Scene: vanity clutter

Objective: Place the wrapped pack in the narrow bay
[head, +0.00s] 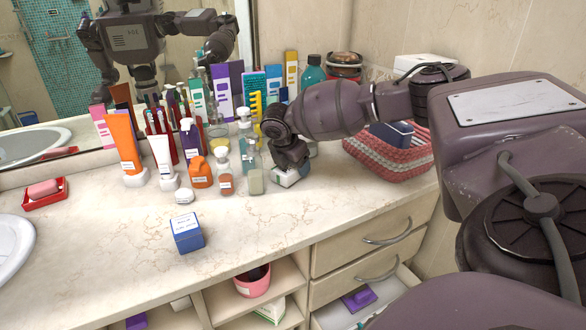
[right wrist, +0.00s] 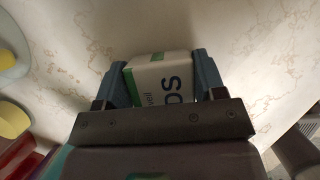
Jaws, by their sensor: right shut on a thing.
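A white pack with green bands and dark lettering (right wrist: 160,78), which I take for the wrapped pack, sits between the two blue-grey fingers of my right gripper (right wrist: 162,82). The gripper is shut on it. In the head view my right gripper (head: 290,168) points down at the back of the counter, and the pack (head: 285,179) shows low at its fingertips. I cannot tell whether the pack touches the counter. Open bays show under the counter front: one with a pink pot (head: 252,283), and another to its left (head: 160,315), cut by the frame. I cannot tell which is the narrow bay. My left gripper is out of view.
Bottles and tubes crowd left of my right gripper, including an orange bottle (head: 201,173). A pink woven basket (head: 408,158) stands to the right. A blue box (head: 187,234) sits near the counter's front. A lower drawer (head: 335,316) is open. The front middle counter is mostly clear.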

